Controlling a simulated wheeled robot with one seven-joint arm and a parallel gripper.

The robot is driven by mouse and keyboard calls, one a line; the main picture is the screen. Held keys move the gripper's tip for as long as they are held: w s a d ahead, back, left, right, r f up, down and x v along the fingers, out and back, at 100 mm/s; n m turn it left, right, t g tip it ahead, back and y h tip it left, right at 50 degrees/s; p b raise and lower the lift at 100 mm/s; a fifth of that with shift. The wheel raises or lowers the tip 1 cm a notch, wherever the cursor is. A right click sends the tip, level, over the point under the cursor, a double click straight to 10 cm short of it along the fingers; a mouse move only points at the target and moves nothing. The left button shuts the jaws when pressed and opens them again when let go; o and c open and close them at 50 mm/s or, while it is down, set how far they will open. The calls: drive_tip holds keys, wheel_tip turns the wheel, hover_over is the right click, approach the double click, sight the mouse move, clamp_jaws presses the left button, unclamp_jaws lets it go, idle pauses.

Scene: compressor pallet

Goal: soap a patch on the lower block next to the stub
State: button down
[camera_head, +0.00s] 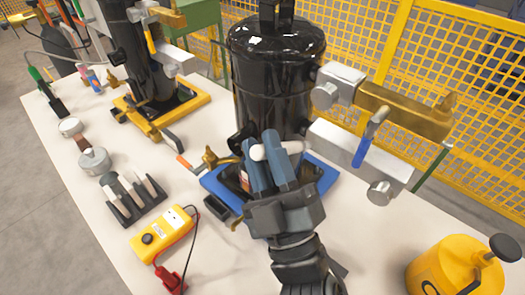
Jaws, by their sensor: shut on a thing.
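The lower block (345,150) is a silver bar to the right of the black compressor (275,80). A round metal stub (380,193) sticks out near its right end. My gripper (273,152) is in front of the compressor's lower part, left of the lower block. Its blue-grey fingers are shut on a white stick with rounded ends (295,147), which lies across the fingertips. The stick looks apart from the lower block, though the depth is hard to judge. I cannot make out any soap on the block. My gripper and wrist hide part of the blue base (322,178).
A yellow canister (455,268) stands front right. A dark rack (135,200) and a yellow meter (162,233) lie left. Yellow fencing (395,60) stands behind.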

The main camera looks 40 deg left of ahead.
drive_tip(key=shift+w, duration=0.4)
drive_tip(key=shift+d, duration=0.1)
drive_tip(key=shift+d+p, duration=1.85)
drive_tip(key=shift+d, duration=1.5)
drive_tip(key=shift+a+b, duration=1.65)
drive_tip(key=shift+a, duration=1.8)
drive_tip(key=shift+s, duration=0.1)
